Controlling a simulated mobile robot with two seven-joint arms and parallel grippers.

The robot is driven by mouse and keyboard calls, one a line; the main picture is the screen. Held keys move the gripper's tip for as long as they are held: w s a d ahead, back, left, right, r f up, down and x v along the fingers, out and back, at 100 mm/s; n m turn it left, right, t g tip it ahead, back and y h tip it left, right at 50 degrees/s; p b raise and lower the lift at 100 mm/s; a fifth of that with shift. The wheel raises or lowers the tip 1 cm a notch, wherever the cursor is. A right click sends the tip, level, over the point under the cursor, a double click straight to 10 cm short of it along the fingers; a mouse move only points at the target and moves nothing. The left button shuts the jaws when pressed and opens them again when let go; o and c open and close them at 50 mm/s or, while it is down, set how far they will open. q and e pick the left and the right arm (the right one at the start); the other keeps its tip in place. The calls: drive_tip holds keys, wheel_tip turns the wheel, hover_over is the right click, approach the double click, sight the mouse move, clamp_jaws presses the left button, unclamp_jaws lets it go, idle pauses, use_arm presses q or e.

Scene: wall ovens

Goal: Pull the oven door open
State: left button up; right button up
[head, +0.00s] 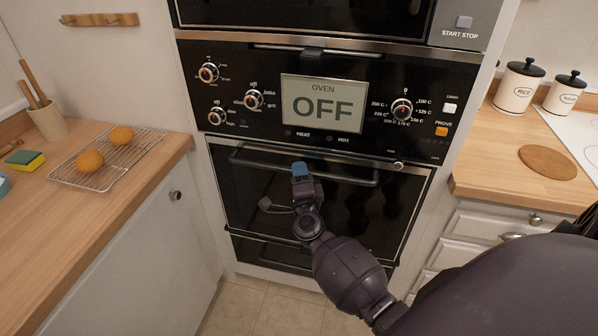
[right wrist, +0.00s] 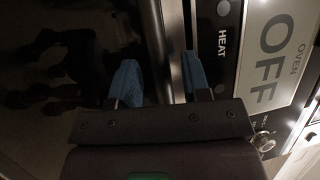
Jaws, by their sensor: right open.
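The oven door (head: 345,217) is a black glass panel with a metal frame, and it is closed. Its dark bar handle (head: 350,180) runs across the top of the door. My right gripper (head: 300,169), with blue fingertips, is at the handle, left of its middle. It is open. In the right wrist view the two blue fingers of my right gripper (right wrist: 160,76) stand apart, with a dark bar that looks like the handle (right wrist: 155,45) between them. Whether the fingers touch it I cannot tell. My left gripper is not in view.
The control panel (head: 263,73) above the door has knobs and a display (head: 323,104) reading OFF. A wooden counter (head: 155,165) with a wire rack (head: 70,174) stands at left. A counter at right holds canisters (head: 519,86) above drawers (head: 480,228). Tiled floor (head: 260,308) shows in front.

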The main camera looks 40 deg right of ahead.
drive_tip(key=shift+w+d+r, duration=0.15)
drive_tip(key=shift+w+d, duration=0.15)
drive_tip(key=shift+w, duration=0.3)
drive_tip(key=shift+c, duration=0.2)
clamp_jaws()
